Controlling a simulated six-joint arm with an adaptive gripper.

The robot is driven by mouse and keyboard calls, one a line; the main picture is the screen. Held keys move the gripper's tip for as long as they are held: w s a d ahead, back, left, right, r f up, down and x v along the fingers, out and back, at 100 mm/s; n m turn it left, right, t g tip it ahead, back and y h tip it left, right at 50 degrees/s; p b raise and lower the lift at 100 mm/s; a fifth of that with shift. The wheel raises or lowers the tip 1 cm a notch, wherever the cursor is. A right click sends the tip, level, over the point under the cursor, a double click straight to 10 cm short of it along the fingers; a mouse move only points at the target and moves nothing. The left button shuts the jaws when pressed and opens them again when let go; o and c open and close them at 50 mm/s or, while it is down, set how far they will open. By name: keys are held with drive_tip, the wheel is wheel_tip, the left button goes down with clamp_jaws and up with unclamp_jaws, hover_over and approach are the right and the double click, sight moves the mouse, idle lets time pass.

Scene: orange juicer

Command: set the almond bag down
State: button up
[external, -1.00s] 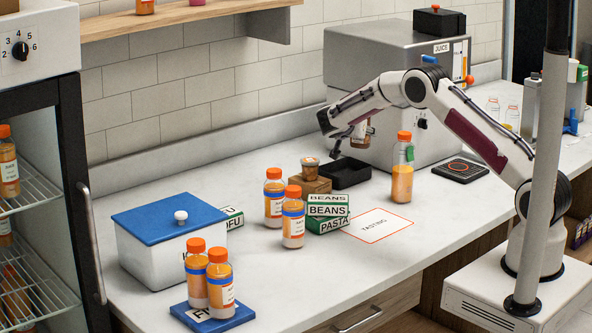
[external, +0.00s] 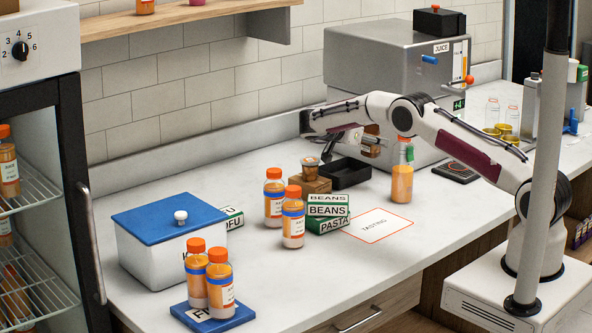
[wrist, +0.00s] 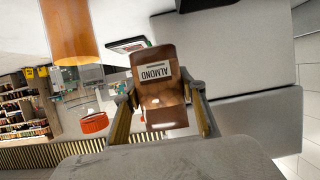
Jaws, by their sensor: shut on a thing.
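The almond bag is brown with a white ALMOND label. In the wrist view the almond bag (wrist: 152,78) sits between the two fingers of my gripper (wrist: 165,105), its label upside down. In the external view my gripper (external: 362,142) points to the right and is shut on the bag (external: 371,146). The bag is small there and partly hidden by the gripper. It appears raised near the juicer's front, above and to the right of the black tray (external: 352,176). I cannot tell its exact height.
An orange-capped juice bottle (external: 401,183) stands close to the right of the bag. A small jar on a wooden block (external: 312,184) and the stacked beans and pasta boxes (external: 328,211) are to the left. The grey juicer (external: 385,70) stands behind. The TASTING mat (external: 379,225) is clear.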

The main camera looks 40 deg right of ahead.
drive_tip(key=shift+s+a+f, duration=0.2)
drive_tip(key=shift+s+f, duration=0.15)
drive_tip(key=shift+s, duration=0.45)
drive_tip(key=shift+f, duration=0.1)
drive_tip(key=shift+f, duration=3)
drive_tip(key=shift+f, duration=1.9)
drive_tip(key=shift+f, duration=0.15)
